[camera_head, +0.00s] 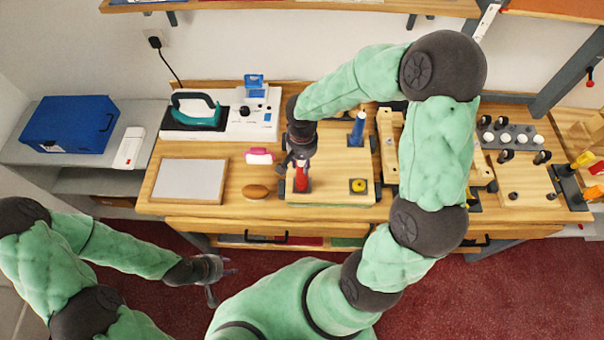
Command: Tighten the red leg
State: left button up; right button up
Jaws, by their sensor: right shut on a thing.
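The red leg (301,184) stands upright at the left part of a pale wooden board on the counter. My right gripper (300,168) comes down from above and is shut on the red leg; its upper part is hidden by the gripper. A blue leg (357,129) stands at the board's back right. A yellow round piece (358,186) sits on a dark square plate at the board's front right. My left gripper (220,278) hangs in front of the counter, over the red floor, with its fingers apart and empty.
A whiteboard panel (188,180), a brown oval object (255,191) and a pink-and-white item (260,156) lie left of the board. A teal iron (195,112) rests behind them. Wooden blocks and racks with knobs (512,136) crowd the right side.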

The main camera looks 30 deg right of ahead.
jog(key=m+b, duration=0.5)
jog(key=shift+f+m+b, duration=0.25)
jog(key=shift+m+b, duration=0.15)
jog(key=m+b, duration=0.2)
jog(key=m, duration=0.2)
jog(key=shift+m+b, duration=0.3)
jog(key=shift+b, duration=0.1)
jog(key=m+b, duration=0.1)
jog(key=m, duration=0.2)
jog(key=shift+r, duration=0.1)
jog(key=shift+m+b, duration=0.35)
jog(key=shift+m, duration=0.35)
jog(key=o, duration=0.8)
jog(key=shift+r, duration=0.1)
jog(key=shift+o, duration=0.2)
